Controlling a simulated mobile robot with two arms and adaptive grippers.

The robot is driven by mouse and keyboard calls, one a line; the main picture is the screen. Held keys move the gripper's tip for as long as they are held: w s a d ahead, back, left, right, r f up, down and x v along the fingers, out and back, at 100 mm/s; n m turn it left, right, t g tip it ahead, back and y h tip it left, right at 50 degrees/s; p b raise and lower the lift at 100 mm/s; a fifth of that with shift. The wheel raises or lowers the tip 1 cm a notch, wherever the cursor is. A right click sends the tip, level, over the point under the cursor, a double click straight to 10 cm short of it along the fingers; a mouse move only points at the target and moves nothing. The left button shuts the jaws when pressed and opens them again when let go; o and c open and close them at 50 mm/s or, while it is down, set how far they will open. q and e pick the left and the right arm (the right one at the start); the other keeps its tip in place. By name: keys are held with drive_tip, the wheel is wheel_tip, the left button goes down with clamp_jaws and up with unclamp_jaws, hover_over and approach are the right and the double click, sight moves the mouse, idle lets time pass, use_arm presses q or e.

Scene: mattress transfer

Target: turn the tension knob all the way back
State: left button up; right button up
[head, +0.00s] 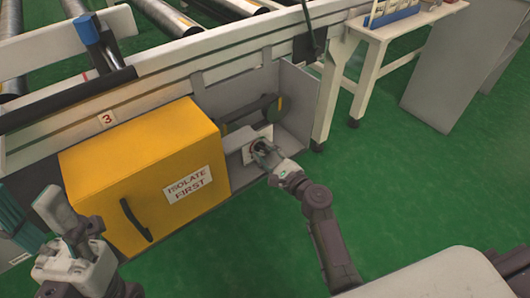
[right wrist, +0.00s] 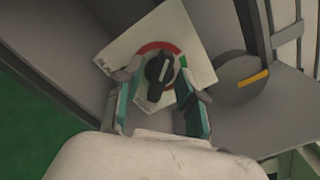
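A black knob (right wrist: 159,69) stands on a white plate (right wrist: 188,42) with a red and green ring. In the head view the plate (head: 264,133) sits on a grey box beside the yellow cabinet. My right gripper (right wrist: 155,80) is open, its fingers on either side of the black knob with some space showing on the left. A dark round part with an orange mark (right wrist: 236,82) is to the right of the plate. My left gripper (head: 74,212) is open and empty at the lower left.
The yellow cabinet (head: 122,156) carries an "ISOLATE FIRST" label (head: 188,185) and a black handle. A dark bar with a yellow end (head: 250,113) lies behind the knob. Grey panels enclose this recess under the roller conveyor. Green floor (head: 390,200) is clear to the right.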

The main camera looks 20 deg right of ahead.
clamp_jaws()
idle(0.4)
